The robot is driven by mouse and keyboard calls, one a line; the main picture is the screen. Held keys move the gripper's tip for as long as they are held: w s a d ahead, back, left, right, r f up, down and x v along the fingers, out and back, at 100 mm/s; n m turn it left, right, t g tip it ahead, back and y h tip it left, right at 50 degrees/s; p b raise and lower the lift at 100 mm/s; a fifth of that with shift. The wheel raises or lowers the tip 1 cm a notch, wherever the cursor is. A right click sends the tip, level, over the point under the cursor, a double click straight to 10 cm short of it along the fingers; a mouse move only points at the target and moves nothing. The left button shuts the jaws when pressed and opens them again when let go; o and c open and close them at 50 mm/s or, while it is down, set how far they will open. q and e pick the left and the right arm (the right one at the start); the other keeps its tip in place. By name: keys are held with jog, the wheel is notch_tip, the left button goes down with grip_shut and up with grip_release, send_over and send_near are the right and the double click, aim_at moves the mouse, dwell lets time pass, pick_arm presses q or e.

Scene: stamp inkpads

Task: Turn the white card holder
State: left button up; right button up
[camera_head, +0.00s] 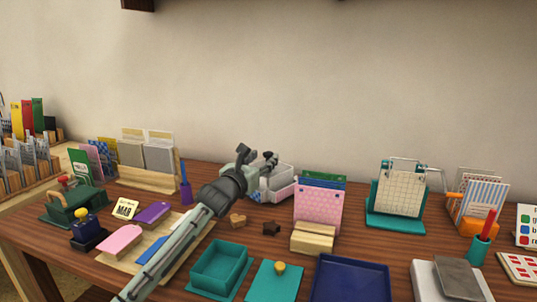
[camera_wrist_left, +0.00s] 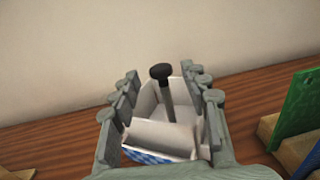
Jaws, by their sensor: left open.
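The white card holder (camera_head: 284,179) stands on the table near the back wall, partly hidden behind my left gripper in the head view. In the left wrist view the holder (camera_wrist_left: 152,133) shows pale walls, compartments and a blue-checked piece at its near side. A dark post with a round black knob (camera_wrist_left: 161,71) rises from its middle. My left gripper (camera_head: 257,158) is open over the holder. In the left wrist view its fingers (camera_wrist_left: 160,84) lie either side of the knob and post, apart from them. My right gripper is out of view.
A rack of pink and green cards (camera_head: 318,205) stands just right of the holder. A purple pen stand (camera_head: 186,192) and a wooden card rack (camera_head: 150,178) are to the left. Teal trays (camera_head: 222,268) and a navy tray (camera_head: 350,280) fill the front. The wall is close behind.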

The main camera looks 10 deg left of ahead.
aim_at(266, 155)
pick_arm(q)
jog(key=shift+w+d, duration=0.25)
jog(key=shift+w, duration=0.9)
jog(key=shift+w+d, duration=0.2)
jog(key=shift+w, duration=0.9)
jog(key=shift+c, duration=0.2)
grip_shut()
